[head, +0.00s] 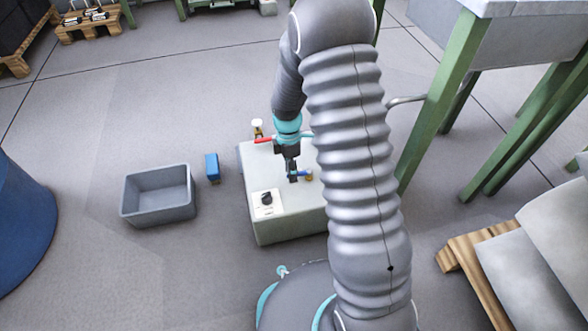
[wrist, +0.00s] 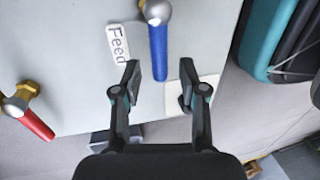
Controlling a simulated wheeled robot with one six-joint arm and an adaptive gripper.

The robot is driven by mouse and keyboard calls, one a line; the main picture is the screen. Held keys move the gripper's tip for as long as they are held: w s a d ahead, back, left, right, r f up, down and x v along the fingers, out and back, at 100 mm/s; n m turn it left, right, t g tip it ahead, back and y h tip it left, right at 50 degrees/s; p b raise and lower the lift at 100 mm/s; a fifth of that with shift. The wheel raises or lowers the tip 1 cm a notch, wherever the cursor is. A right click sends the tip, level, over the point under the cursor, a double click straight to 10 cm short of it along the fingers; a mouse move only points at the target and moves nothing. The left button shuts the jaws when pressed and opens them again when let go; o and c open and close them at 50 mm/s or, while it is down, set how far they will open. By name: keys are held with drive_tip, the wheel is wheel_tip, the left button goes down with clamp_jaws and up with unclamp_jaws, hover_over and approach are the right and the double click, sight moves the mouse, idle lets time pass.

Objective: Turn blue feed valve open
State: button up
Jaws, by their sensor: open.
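The blue feed valve handle (wrist: 158,52) points down from its silver and brass valve body (wrist: 158,11) in the wrist view, beside a white "Feed" label (wrist: 118,44).
A red-handled valve (wrist: 35,123) sits at left in the wrist view; its red handle (head: 264,140) is at the cabinet's back edge in the head view. A black knob on a white plate (head: 266,202) is near the front. A grey bin (head: 158,195) and blue box (head: 212,167) stand left.

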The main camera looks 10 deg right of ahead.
clamp_jaws()
drive_tip(key=shift+d, duration=0.3)
drive_tip(key=shift+a, duration=0.15)
